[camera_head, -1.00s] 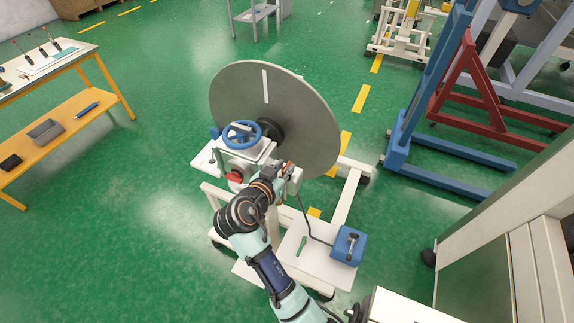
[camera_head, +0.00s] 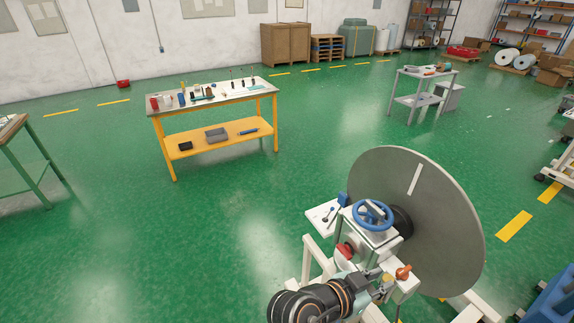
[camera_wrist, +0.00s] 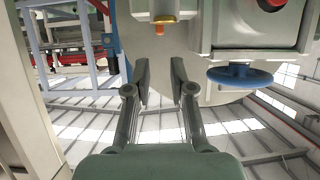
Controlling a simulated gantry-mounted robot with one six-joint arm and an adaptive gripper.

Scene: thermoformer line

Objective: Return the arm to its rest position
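My gripper (camera_head: 376,285) is low in the head view, beside the front of the reel machine's pale housing (camera_head: 362,236). Whether it touches the machine is unclear. In the wrist view its two fingers (camera_wrist: 160,65) stand apart with nothing held between them. The machine has a large grey disc (camera_head: 425,215), a blue handwheel (camera_head: 372,214), a red knob (camera_head: 345,251) and an orange-red knob (camera_head: 403,273). The handwheel also shows in the wrist view (camera_wrist: 240,76), right of the fingers. My arm reaches in from the bottom of the head view; its lower part is out of frame.
A yellow workbench (camera_head: 215,101) with tools stands at the back left. A grey table (camera_head: 421,101) stands at the back right. A small white shelf (camera_head: 322,217) juts from the machine's left. The green floor between is clear.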

